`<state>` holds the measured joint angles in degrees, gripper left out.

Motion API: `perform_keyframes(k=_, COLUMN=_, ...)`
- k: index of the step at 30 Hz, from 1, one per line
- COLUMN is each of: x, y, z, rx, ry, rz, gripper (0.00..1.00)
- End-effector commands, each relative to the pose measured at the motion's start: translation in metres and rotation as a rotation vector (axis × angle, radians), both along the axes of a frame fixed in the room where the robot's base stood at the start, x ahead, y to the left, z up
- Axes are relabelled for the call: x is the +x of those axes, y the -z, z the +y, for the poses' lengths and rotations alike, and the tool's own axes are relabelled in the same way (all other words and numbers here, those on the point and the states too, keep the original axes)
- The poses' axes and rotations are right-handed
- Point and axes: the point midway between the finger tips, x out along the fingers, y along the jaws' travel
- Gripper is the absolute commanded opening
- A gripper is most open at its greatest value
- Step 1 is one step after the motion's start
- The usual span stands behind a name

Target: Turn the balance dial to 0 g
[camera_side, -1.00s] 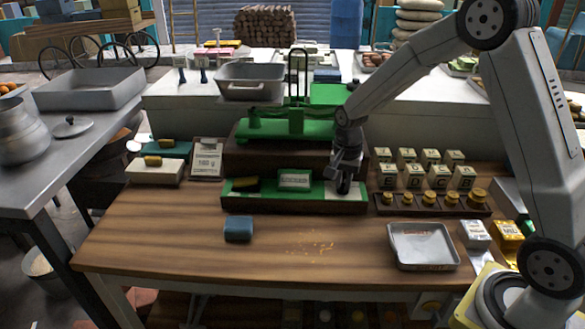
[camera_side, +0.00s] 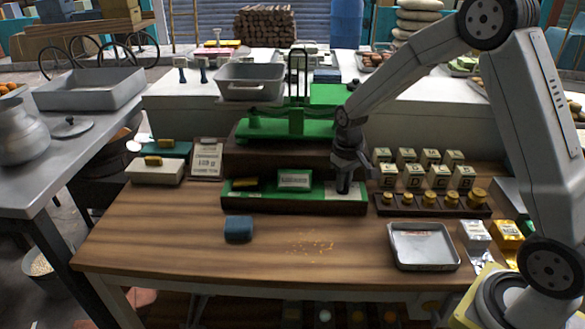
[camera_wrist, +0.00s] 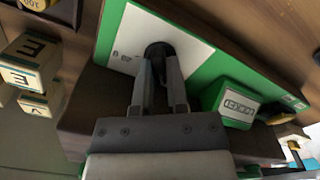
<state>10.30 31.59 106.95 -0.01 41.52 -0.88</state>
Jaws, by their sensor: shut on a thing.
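The balance (camera_side: 290,130) is green, with a grey metal pan (camera_side: 250,82) on top at the left. Its green front panel (camera_side: 265,205) carries a white dial plate (camera_wrist: 128,62) with a round black dial knob (camera_wrist: 157,47). My gripper (camera_side: 343,188) points down at the panel's right end in the side view. In the wrist view the gripper (camera_wrist: 161,60) is shut on the dial knob, a finger on each side. The fingers hide part of the knob. The small marks on the plate are too blurred to read, so the dial's setting cannot be told.
A green block with a white label (camera_side: 294,180) stands on the panel left of the gripper. Lettered cubes (camera_side: 413,175) and brass weights (camera_side: 430,199) stand close on the right. A blue block (camera_side: 238,228) and a metal tray (camera_side: 424,246) lie in front. The front middle of the table holds only scattered grains.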

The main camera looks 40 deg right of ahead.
Motion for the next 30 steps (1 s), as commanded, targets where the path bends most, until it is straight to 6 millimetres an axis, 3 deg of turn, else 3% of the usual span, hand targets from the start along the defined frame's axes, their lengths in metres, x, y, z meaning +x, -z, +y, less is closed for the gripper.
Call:
perform_keyframes(k=15, x=0.0018, y=-0.0009, z=-0.0009, rx=-0.003, ry=-0.381, rz=-0.006, gripper=0.0)
perform_keyframes(k=30, x=0.0021, y=-0.0011, z=-0.0006, rx=-0.003, ry=-0.444, rz=-0.007, gripper=0.0)
